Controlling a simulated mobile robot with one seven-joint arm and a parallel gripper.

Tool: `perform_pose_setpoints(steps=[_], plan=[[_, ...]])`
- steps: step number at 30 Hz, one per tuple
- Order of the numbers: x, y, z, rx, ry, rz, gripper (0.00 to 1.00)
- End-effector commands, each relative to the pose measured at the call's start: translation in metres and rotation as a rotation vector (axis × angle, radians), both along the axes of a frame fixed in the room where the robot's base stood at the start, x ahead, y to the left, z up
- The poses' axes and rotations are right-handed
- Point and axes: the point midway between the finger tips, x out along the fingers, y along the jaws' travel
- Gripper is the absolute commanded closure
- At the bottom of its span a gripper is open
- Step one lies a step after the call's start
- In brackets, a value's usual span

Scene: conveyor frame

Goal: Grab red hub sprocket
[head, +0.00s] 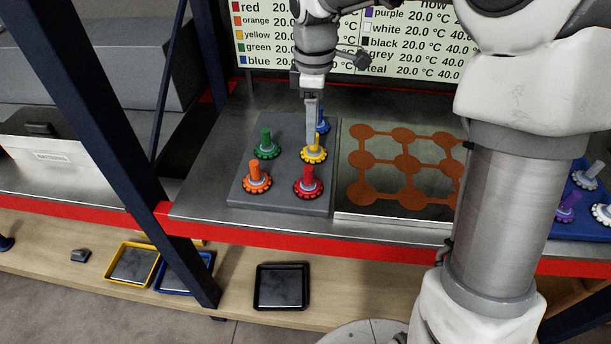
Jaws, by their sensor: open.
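The red hub sprocket (308,183) stands upright at the front right of a grey board (245,199), with a toothed base and a post. On the same board stand an orange sprocket (257,178), a green one (266,145), a yellow one (315,153) and a blue one (322,122). My gripper (311,142) points down above the board, behind the red sprocket and close to the yellow one. It is open and apart from the red sprocket. Its fingers partly cover the blue and yellow sprockets; whether they touch the yellow one cannot be told.
A plate with an orange node pattern (403,163) lies right of the board. A blue tray (580,226) with more sprockets is at the far right. A dark post (105,130) rises at left. A screen (410,50) stands behind. Small trays, including a black one (282,305), lie below.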

Motion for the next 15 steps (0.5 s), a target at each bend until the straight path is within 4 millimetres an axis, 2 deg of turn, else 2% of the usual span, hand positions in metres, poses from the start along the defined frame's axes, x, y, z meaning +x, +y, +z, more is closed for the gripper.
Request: perform_pose_setpoints(steps=[9, 15], plan=[[-0.001, 0.000, -0.071, 0.000, 0.006, -0.001, 0.35], [0.000, 0.000, -0.102, 0.000, 0.003, -0.002, 0.35]])
